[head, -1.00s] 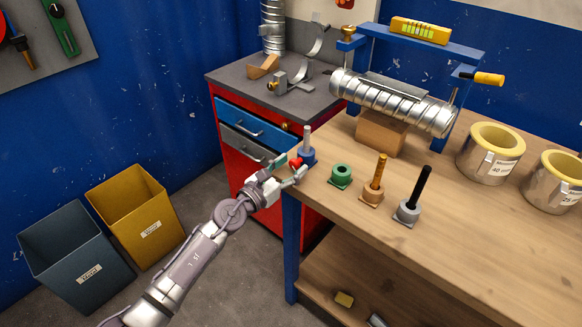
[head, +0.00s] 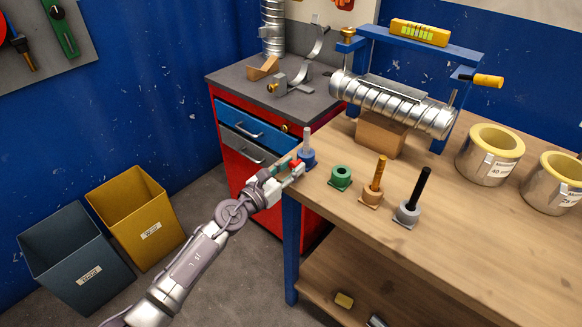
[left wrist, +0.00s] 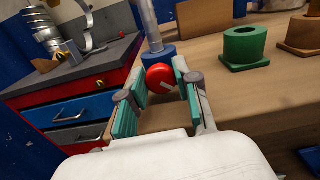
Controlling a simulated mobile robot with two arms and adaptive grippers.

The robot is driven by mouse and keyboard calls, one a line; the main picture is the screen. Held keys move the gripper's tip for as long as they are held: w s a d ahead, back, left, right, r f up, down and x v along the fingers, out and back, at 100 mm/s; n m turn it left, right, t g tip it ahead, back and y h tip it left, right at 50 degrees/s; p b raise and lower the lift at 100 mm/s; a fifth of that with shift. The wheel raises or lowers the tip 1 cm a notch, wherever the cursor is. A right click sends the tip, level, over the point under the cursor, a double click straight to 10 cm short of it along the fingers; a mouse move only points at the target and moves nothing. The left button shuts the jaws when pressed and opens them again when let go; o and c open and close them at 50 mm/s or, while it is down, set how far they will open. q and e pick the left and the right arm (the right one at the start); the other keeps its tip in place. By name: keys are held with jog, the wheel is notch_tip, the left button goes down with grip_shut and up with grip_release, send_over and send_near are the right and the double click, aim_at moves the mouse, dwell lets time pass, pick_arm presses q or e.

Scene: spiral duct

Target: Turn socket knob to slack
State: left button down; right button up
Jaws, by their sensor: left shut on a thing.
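The red socket knob (left wrist: 160,77) sticks out from the front of a blue socket (left wrist: 159,56) at the bench's left corner, with a white line on its face. The blue socket (head: 307,158) holds an upright grey pin (head: 307,138). My left gripper (head: 294,166) reaches up to the knob from the lower left. Its teal-padded fingers (left wrist: 160,84) are shut on the red knob, one on each side. In the head view the fingers hide part of the knob. I cannot read any marks around it. My right gripper is not in view.
On the wooden bench (head: 470,240) stand a green socket (head: 341,176), a tan socket (head: 371,196) and a grey socket (head: 407,212) with a black pin. A spiral duct (head: 392,102) lies behind. A red cabinet (head: 235,165) stands left of the bench; bins stand on the floor.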

pick_arm(q)
jog(key=n+p, duration=0.1)
jog(key=n, duration=0.3)
jog(key=shift+n+p, duration=0.55)
jog(key=shift+n, duration=0.55)
jog(key=shift+a+n, duration=0.1)
jog(key=shift+n, duration=0.2)
jog(key=c, duration=0.8)
grip_release()
jog(key=shift+f, duration=0.15)
